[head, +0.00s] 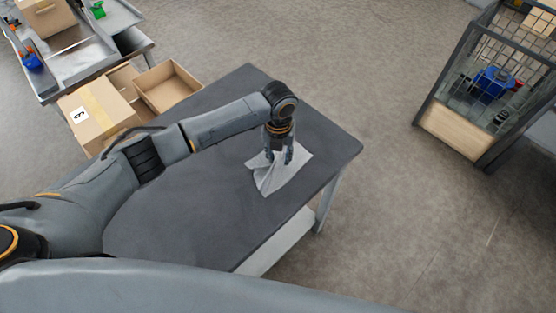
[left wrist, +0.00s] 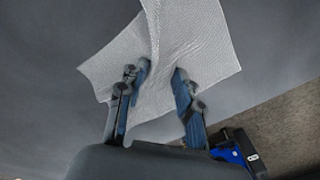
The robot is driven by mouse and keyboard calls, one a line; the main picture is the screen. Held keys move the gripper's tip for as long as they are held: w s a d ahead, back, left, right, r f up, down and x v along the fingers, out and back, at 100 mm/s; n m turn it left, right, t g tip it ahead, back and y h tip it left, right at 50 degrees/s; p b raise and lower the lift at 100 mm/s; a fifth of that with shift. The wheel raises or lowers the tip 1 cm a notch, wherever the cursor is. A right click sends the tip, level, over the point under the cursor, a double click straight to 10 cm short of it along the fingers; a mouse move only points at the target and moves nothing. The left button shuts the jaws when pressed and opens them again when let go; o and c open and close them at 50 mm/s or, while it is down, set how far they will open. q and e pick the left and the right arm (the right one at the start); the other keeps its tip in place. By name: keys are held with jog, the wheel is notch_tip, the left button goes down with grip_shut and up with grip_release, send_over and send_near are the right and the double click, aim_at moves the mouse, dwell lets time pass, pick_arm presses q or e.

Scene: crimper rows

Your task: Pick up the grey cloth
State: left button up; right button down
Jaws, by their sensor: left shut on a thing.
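The grey cloth (head: 272,179) is a light grey, creased sheet on the dark grey table (head: 170,215), near its right end. My left gripper (head: 279,158) points down at the cloth and is shut on it. In the left wrist view the cloth (left wrist: 203,42) is bunched into a fold between the two fingers of the gripper (left wrist: 160,82), and its corners spread out beyond them. I cannot tell whether the cloth is clear of the table top. My right gripper is not in view.
An open cardboard box (head: 168,88) and a closed carton (head: 98,112) stand beyond the table's left edge. A grey workbench (head: 85,45) is at the upper left. A mesh cage (head: 480,95) stands on the right. The table around the cloth is clear.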

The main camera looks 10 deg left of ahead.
pick_arm(q)
jog(key=shift+s+a+f, duration=0.3)
jog(key=shift+f, duration=0.25)
grip_shut()
dwell(0.5)
notch_tip(320, 180, up, 12)
jog(key=p, duration=1.1)
jog(key=shift+w+r, duration=0.15)
jog(key=shift+w, duration=0.15)
jog(key=shift+d, duration=0.1)
